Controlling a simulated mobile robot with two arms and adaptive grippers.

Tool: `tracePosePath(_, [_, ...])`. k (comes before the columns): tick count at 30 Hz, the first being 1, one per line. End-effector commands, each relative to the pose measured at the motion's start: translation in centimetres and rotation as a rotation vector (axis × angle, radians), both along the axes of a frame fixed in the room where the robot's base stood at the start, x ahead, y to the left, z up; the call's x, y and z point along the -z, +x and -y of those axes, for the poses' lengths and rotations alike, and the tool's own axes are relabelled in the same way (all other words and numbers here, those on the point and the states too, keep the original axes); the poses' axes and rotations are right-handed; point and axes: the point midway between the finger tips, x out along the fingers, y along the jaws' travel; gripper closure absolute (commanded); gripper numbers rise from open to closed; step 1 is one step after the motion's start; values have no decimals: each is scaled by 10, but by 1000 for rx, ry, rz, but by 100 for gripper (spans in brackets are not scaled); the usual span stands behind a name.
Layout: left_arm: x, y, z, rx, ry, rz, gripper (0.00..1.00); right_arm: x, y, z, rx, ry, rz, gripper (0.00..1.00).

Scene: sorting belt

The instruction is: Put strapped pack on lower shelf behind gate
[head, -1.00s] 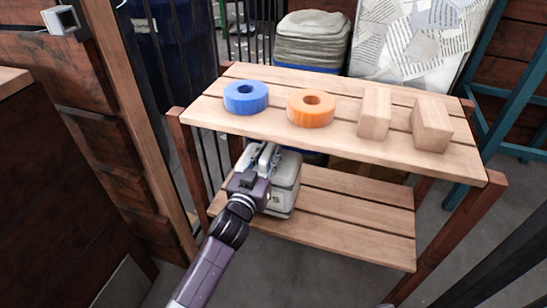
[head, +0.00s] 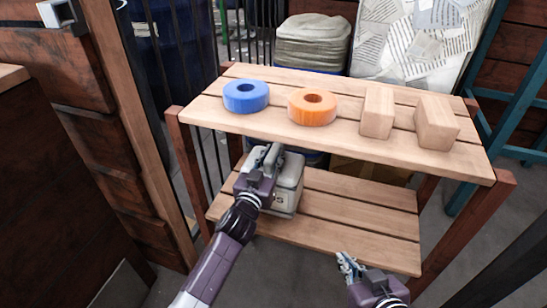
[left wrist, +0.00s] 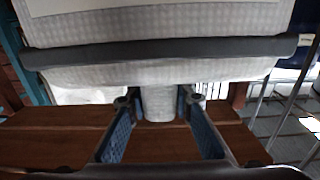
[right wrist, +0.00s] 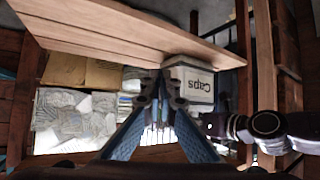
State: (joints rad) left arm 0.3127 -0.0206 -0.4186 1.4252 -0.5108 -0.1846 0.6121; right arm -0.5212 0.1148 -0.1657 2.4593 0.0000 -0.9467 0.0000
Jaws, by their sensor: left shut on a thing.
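The strapped pack (head: 289,186) is a pale box with dark trim, at the left part of the lower shelf (head: 350,214), under the upper board. It looks upright, on or just above the boards. My left gripper (head: 268,158) is shut on it from the front left. In the left wrist view the pack (left wrist: 160,73) shows a dark strap, and a pale part sits between the fingers (left wrist: 158,103). My right gripper (head: 350,268) is at the shelf's front right, empty, its fingertips (right wrist: 163,85) close together. The right wrist view shows the pack (right wrist: 192,85) with a "Caps" label.
The upper shelf (head: 330,140) carries a blue ring (head: 245,95), an orange ring (head: 312,107) and two wooden blocks (head: 377,112) (head: 435,123). Dark upright bars stand left of and behind the rack. A brown post (head: 187,170) is at its left front. The lower shelf's right side is clear.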

Motion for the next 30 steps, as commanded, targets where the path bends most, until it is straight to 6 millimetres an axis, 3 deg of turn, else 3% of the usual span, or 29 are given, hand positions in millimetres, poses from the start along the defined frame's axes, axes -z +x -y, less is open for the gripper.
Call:
tracePosePath(17, [-1, 0, 1, 2, -3, 9, 100, -10, 8, -3, -3, 12, 52, 100])
tracePosePath(18, [3, 0, 0, 0, 0, 1, 75, -10, 8, -3, -3, 12, 53, 100])
tracePosePath(21, [3, 0, 0, 0, 0, 1, 64, -10, 8, -3, -3, 12, 52, 100])
tracePosePath(30, [3, 0, 0, 0, 0, 1, 61, -9, 7, -3, -3, 12, 50, 100])
